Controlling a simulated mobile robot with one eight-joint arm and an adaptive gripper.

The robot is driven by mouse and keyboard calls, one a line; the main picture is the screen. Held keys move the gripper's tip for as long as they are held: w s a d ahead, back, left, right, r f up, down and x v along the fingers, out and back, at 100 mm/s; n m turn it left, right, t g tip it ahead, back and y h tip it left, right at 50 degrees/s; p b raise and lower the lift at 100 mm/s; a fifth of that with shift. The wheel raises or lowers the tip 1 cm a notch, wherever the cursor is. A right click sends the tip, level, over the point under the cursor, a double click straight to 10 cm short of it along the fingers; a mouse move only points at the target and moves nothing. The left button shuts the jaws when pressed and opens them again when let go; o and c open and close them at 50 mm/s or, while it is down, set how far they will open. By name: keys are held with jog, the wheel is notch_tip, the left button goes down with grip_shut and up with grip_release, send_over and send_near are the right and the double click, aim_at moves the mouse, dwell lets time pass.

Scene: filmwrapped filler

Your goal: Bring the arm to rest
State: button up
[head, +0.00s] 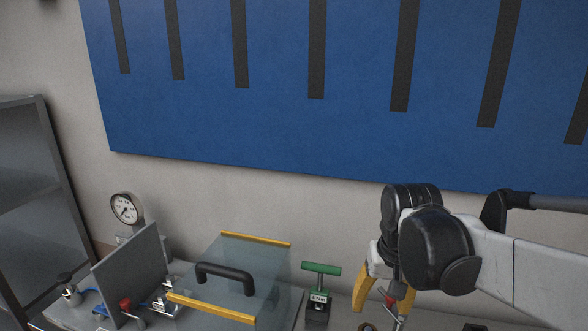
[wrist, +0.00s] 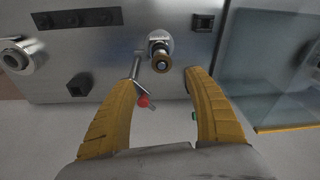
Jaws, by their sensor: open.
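My arm reaches in from the right in the head view, with my gripper (head: 382,306) pointing down over the bench at the lower right. Its two yellow fingers are apart. In the wrist view my gripper (wrist: 164,80) is open, with a metal fitting with a brass end (wrist: 160,62) between and just beyond the fingertips. A thin metal lever with a red tip (wrist: 143,101) shows between the fingers; I cannot tell whether a finger touches it. Nothing is visibly held.
A clear cover with a black handle (head: 226,273) and yellow edges stands left of my gripper. A green T-handle (head: 321,268) stands between them. A pressure gauge (head: 126,208) and grey plate (head: 130,273) are further left.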

jog(key=s+f+n+t+b, duration=0.1)
jog(key=s+f+t+b, duration=0.4)
jog(key=s, duration=0.4)
jog(key=shift+s+f+n+b, duration=0.3)
jog(key=shift+f, duration=0.25)
jog(key=shift+c, duration=0.6)
